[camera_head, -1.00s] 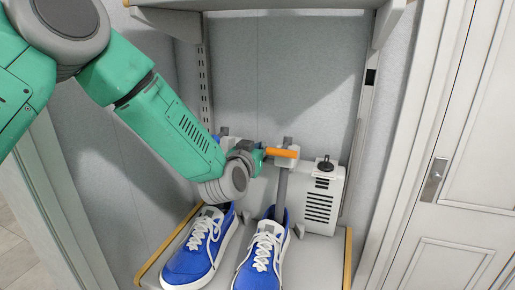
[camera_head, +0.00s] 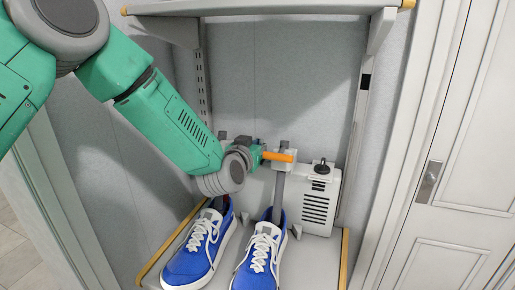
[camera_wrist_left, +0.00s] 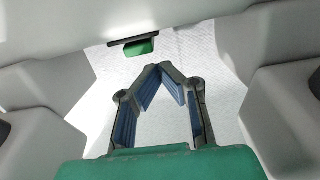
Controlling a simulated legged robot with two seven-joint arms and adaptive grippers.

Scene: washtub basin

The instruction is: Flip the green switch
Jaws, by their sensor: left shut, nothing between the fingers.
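The green switch (camera_wrist_left: 143,47) shows in the left wrist view as a small green piece below a dark strip on a pale housing. I cannot make it out in the head view. My left gripper (camera_wrist_left: 159,68) is shut and empty, its blue-padded fingers meeting at the tips. In that picture the tips lie just below and right of the switch; I cannot tell whether they touch it. In the head view my left gripper (camera_head: 262,154) is small and partly hidden beside the grey shoe rack unit, near an orange bar (camera_head: 277,157). My right gripper is out of view.
Two blue shoes (camera_head: 268,256) hang tilted on grey posts below my left wrist. A white vented box (camera_head: 318,200) with a black knob stands right of them. A shelf (camera_head: 275,8) is above. A white door (camera_head: 450,170) is at the right.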

